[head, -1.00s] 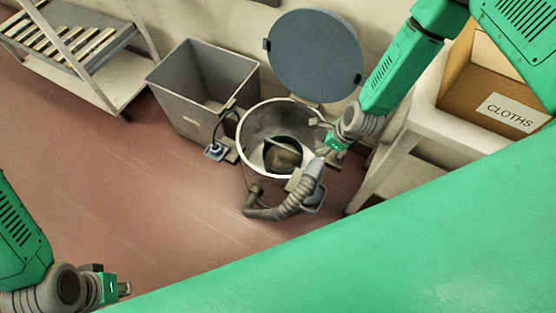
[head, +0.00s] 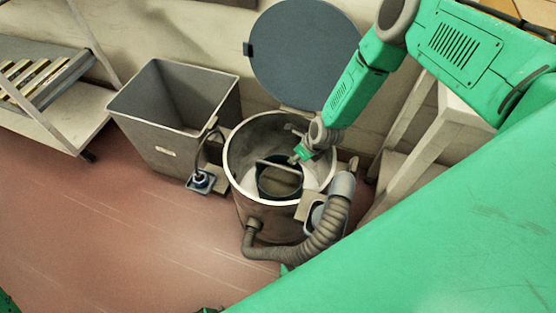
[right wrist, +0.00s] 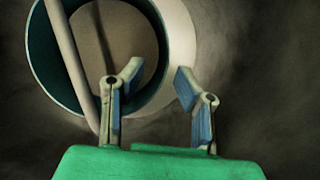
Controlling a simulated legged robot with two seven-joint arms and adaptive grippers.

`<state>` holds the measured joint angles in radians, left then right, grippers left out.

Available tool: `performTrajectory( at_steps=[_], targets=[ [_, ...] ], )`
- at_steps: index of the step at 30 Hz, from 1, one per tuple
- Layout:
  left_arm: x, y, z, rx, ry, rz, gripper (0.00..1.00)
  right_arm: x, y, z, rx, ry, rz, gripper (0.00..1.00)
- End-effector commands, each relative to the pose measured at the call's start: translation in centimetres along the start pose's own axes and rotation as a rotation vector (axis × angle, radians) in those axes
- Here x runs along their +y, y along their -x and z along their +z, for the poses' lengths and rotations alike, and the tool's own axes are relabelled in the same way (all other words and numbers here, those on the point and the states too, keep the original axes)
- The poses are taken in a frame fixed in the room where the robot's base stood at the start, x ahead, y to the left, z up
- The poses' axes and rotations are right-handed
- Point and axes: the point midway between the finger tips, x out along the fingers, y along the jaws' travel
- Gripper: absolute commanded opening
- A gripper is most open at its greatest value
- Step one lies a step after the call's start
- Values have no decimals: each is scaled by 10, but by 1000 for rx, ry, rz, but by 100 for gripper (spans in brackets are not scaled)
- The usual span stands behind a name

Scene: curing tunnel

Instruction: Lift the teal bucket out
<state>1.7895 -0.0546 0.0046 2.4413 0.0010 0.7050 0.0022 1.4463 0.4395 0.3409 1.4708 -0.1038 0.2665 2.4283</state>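The teal bucket (head: 277,192) sits inside a round metal drum (head: 240,135) with a pale rim. Its light bar handle (head: 280,166) crosses its mouth. In the right wrist view the bucket's teal inner wall (right wrist: 45,62) and handle (right wrist: 68,60) show at the upper left. My right gripper (right wrist: 158,72) is open and empty, its left finger overlapping the bucket's rim in the picture; contact cannot be told. In the head view my right gripper (head: 294,159) reaches down into the drum beside the handle. My left gripper does not show clearly.
A dark round lid (head: 305,55) stands raised behind the drum. A ribbed hose (head: 320,238) curves around the drum's front right. A grey open bin (head: 165,151) stands to the left, a slatted rack (head: 50,85) further left. A pale table (head: 425,145) is at right.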

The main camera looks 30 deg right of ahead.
Motion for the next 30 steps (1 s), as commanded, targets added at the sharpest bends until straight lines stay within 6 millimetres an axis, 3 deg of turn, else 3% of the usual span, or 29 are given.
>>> performTrajectory(
  at_steps=[1, 8, 16, 26, 29, 30],
  targets=[
    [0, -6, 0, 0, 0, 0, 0, 0, -10, -1, 0, 2, -1, 28],
    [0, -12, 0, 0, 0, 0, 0, 0, -26, 0, 0, 1, -1, 28],
    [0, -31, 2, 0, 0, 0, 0, 0, -67, -1, -1, 4, -2, 28],
    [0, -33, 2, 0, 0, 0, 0, 0, -74, 0, 0, 1, -1, 28],
    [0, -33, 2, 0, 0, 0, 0, 0, -74, 0, 0, 1, -1, 0],
    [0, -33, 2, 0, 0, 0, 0, 0, -74, 0, 0, 1, -1, 0]
  ],
)
